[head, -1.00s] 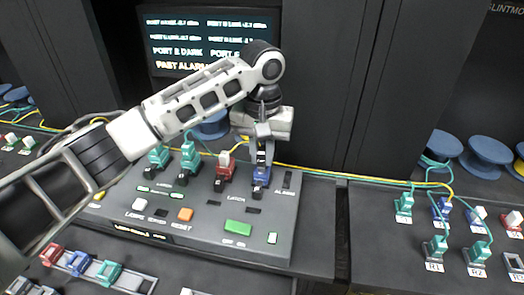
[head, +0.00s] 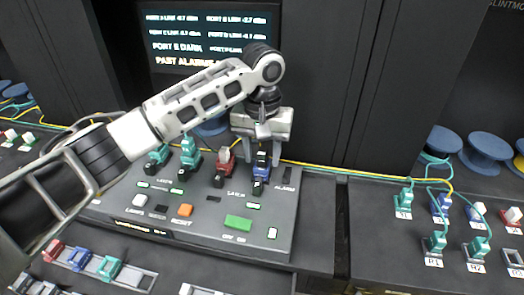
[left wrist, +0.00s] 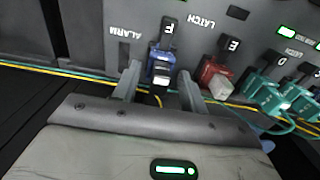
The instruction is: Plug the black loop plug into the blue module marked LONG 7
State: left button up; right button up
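The blue module (head: 262,166) stands upright in the slot marked F, at the right of the sloped grey console. It also shows in the left wrist view (left wrist: 162,66). A small dark piece (left wrist: 158,88) sits at its end facing my gripper and looks like the black loop plug, seated in the module; its exact fit is unclear. My left gripper (head: 261,146) is above the module. In the left wrist view its fingers (left wrist: 160,84) are spread on both sides of the module with gaps. The LONG 7 marking is not readable. My right gripper is not in view.
A red module (head: 225,162) and teal modules (head: 189,152) stand left of the blue one. Yellow and teal cables run behind. The console (head: 215,205) has buttons and lit green lamps. A screen (head: 205,35) stands behind. Right, a panel (head: 385,235) holds more modules.

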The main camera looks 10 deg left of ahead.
pick_arm(q)
jog(key=shift+r, duration=0.7)
notch_tip(320, 180, up, 14)
jog(key=shift+r, duration=0.25)
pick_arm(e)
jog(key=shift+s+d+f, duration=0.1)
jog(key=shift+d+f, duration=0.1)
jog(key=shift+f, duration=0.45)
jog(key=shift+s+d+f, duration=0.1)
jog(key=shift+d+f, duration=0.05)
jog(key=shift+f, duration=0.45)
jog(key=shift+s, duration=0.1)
